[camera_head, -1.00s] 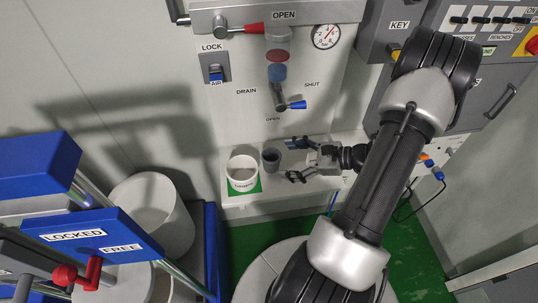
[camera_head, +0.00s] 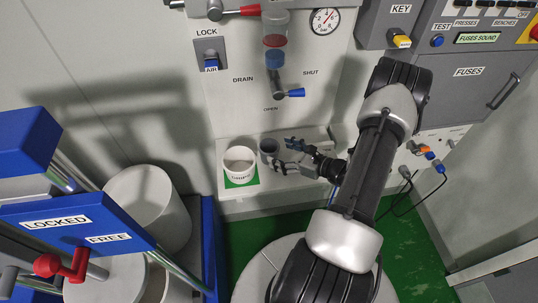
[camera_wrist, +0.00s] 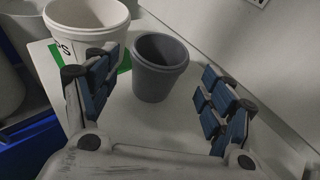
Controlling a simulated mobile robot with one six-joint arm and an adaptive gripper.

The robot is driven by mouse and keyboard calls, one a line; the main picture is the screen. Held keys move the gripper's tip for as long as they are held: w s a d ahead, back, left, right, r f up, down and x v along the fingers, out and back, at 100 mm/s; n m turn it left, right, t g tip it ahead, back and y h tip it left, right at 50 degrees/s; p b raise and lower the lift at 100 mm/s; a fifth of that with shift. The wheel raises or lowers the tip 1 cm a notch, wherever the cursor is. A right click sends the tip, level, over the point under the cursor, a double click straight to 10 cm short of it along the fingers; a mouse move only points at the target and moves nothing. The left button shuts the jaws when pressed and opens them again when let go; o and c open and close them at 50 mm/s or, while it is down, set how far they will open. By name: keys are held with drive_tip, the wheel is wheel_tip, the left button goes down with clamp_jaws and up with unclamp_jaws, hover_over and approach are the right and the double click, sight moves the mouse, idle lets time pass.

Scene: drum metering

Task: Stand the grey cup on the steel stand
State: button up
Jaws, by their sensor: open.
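The grey cup (camera_head: 268,148) stands upright on a pale ledge below the drain outlet, just right of a white tub. In the wrist view the grey cup (camera_wrist: 160,70) is empty as far as I can see. My gripper (camera_head: 284,155) is open, just right of the cup. Its blue-padded fingers point towards the cup, one on each side in the wrist view. I see no clear contact. I cannot pick out the steel stand with certainty in either view.
The white tub (camera_head: 240,162) sits on a green patch close beside the cup. The drain valve with its blue handle (camera_head: 290,93) is above the ledge. A blue frame with a LOCKED/FREE panel (camera_head: 75,222) is at the left. Cables hang at the right.

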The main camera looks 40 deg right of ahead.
sight(268, 146)
drive_tip(key=b+x, duration=0.1)
drive_tip(key=x, duration=0.4)
drive_tip(key=shift+w+a+f+b, duration=0.1)
drive_tip(key=shift+w+a+b, duration=0.15)
drive_tip(key=shift+w+b, duration=0.1)
drive_tip(key=shift+c, duration=0.5)
drive_tip(key=c, duration=1.1)
